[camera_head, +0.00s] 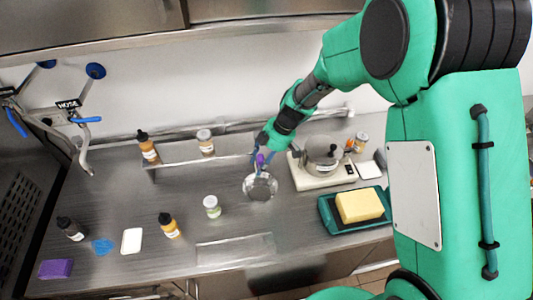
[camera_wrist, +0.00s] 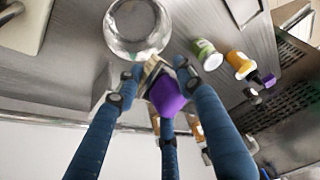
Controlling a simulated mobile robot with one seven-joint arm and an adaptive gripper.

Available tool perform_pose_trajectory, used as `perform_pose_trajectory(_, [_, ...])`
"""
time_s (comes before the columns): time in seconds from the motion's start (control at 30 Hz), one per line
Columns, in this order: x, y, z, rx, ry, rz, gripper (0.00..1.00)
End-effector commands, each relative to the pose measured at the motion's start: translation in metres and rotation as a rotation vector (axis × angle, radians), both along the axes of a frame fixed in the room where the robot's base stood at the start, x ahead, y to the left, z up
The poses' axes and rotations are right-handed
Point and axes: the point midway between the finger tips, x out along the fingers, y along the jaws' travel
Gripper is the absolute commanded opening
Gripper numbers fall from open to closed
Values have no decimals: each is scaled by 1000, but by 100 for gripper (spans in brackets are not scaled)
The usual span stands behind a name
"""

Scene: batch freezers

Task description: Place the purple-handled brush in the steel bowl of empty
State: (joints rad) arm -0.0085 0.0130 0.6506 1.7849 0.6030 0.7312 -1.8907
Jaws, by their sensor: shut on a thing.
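My gripper (camera_head: 261,165) is shut on the purple-handled brush (camera_wrist: 166,96), with its blue fingers around it. The purple handle also shows between the fingers in the head view (camera_head: 260,157). The pale bristle end (camera_wrist: 151,68) points toward the bowl in the wrist view. The round steel bowl (camera_head: 272,187) stands on the steel counter just below my gripper in the head view. In the wrist view the bowl (camera_wrist: 112,30) is beyond the fingertips, and I see nothing in it. The exact height of the brush above the bowl is hard to tell.
A scale (camera_head: 307,182) with a steel pot (camera_head: 322,152) stands right of the bowl. A green tray (camera_head: 328,218) with a yellow block (camera_head: 359,206) is at the front right. A green-labelled jar (camera_head: 212,206) stands left. A low rail with bottles (camera_head: 148,147) runs behind.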

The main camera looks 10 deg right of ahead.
Motion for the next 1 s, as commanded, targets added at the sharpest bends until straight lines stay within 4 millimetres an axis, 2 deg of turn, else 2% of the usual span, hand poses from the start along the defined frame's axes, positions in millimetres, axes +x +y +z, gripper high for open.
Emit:
perform_pose_trajectory(0.1, [1,0,-15,0,1,-2,12])
perform_pose_trajectory(0.2, [1,0,-20,0,-1,-2,12])
perform_pose_trajectory(0.73, [1,-1,-23,0,-2,-3,12])
perform_pose_trajectory(1.0, [1,0,-36,0,-2,-4,12])
